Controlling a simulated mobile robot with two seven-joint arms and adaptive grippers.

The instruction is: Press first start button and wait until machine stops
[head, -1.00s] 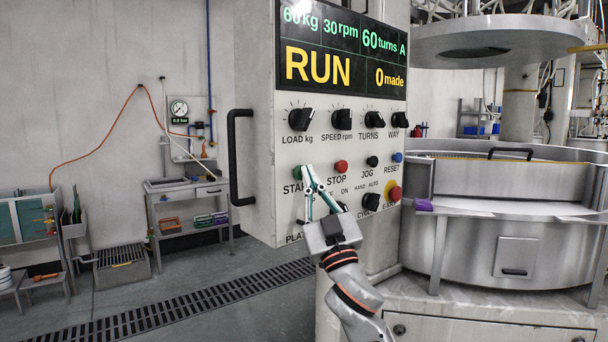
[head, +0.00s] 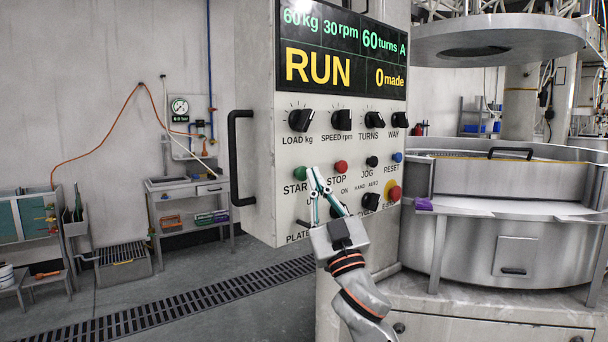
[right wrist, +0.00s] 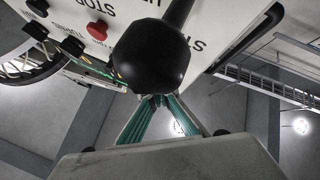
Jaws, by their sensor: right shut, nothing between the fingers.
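The green start button (head: 300,173) is on the white control panel (head: 290,205), above the partly covered START label. The red stop button (head: 341,167) is to its right; a red button (right wrist: 97,30) also shows in the right wrist view. The display (head: 340,52) reads RUN, 60 kg, 30 rpm, 60 turns A and 0 made. My right gripper (head: 314,172) is shut and empty, its tips just right of the start button and apart from it. It also shows in the right wrist view (right wrist: 165,98), behind a black ball knob (right wrist: 150,60). My left gripper is out of view.
Black dials (head: 342,119) and more buttons line the panel. A black handle (head: 233,155) stands out at its left edge. The round steel machine (head: 470,240) is at right, under a raised disc (head: 490,35). A small bench (head: 190,192) stands against the left wall.

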